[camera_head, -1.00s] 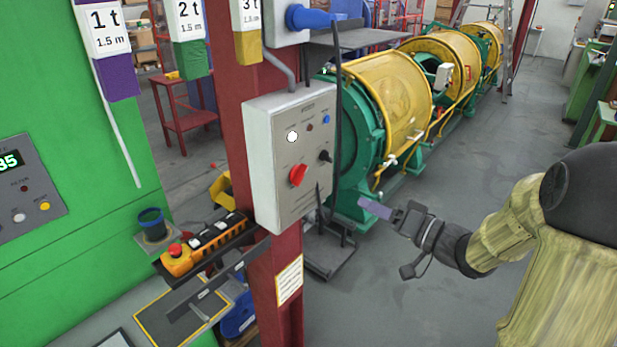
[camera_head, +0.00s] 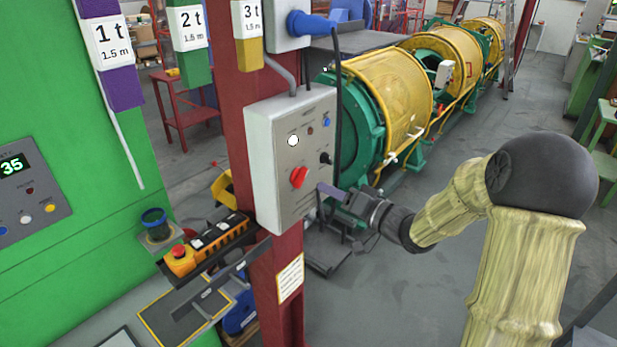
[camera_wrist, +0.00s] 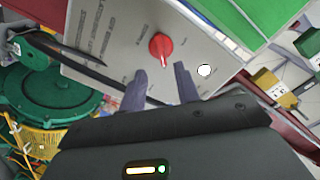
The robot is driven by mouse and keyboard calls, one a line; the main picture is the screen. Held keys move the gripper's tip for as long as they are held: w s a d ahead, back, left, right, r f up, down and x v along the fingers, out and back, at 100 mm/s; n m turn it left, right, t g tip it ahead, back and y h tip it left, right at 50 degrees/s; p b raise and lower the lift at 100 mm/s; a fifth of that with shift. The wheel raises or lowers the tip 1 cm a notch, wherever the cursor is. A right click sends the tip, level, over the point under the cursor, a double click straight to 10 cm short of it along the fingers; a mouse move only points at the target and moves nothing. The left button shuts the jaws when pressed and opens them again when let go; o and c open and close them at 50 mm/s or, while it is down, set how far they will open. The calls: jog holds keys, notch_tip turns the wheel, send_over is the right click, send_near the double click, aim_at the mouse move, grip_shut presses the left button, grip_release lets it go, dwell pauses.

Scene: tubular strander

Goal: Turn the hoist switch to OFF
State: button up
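A light grey control box (camera_head: 262,165) is fixed on a dark red post. The labels are too small to read. In the wrist view the red knob (camera_wrist: 161,47) lies just beyond my fingertips, its pointer ridge aimed down. My gripper (camera_head: 326,190) is in front of the box's lower right edge, apart from the knob. In the wrist view my gripper (camera_wrist: 161,82) has its two fingers spread and empty.
An orange pendant (camera_head: 205,244) with a red button lies on a shelf left of the post. A dark cable hangs by the box's right side.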

aim_at(304, 179)
jog(key=p+x, duration=0.1)
jog(key=x, duration=0.6)
jog(key=shift+a+p, duration=0.15)
jog(key=shift+p, duration=0.25)
grip_shut()
